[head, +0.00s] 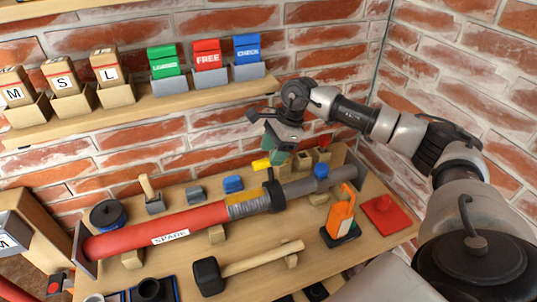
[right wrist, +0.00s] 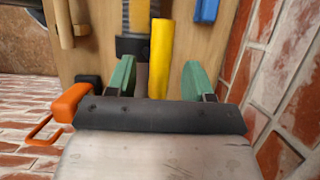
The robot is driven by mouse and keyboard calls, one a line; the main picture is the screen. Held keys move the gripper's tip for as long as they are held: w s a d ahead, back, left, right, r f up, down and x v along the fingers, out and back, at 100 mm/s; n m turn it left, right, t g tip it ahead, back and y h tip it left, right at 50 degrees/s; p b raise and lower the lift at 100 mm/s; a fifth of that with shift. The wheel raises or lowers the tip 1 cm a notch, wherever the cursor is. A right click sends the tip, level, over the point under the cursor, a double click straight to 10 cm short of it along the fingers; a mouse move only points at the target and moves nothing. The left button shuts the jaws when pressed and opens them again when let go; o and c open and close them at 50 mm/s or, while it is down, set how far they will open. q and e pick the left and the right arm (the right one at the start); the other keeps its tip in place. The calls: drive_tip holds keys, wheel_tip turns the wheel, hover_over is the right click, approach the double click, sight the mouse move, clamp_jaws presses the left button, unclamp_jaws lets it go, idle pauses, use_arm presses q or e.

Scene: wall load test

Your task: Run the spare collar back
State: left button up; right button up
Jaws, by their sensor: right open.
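The spare is a long red tube (head: 190,221) with a label reading SPARE, lying across the bench. Beside its right end is a ribbed grey and yellow section (head: 245,205), then a black collar (head: 276,197) around the bar. The collar also shows, partly hidden, in the right wrist view (right wrist: 131,46). A yellow bar (right wrist: 160,58) stands out near the collar; it shows small in the head view (head: 262,164). My right gripper (right wrist: 160,80) is open, its green fingers either side of the yellow bar, with gaps visible. My left gripper is out of view.
A grey bar with a blue knob (head: 321,170) continues right of the collar. A shelf (head: 140,106) with tags and bins runs along the brick wall.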

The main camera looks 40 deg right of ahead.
sight(273, 188)
drive_tip(key=shift+x, duration=1.15)
drive_tip(key=shift+w+f+p, duration=0.1)
drive_tip(key=shift+f+p, duration=0.25)
drive_tip(key=shift+f, duration=0.05)
drive_tip(key=shift+a+f, duration=0.15)
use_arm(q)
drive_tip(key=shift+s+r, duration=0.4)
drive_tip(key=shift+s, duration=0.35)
use_arm(e)
clamp_jaws()
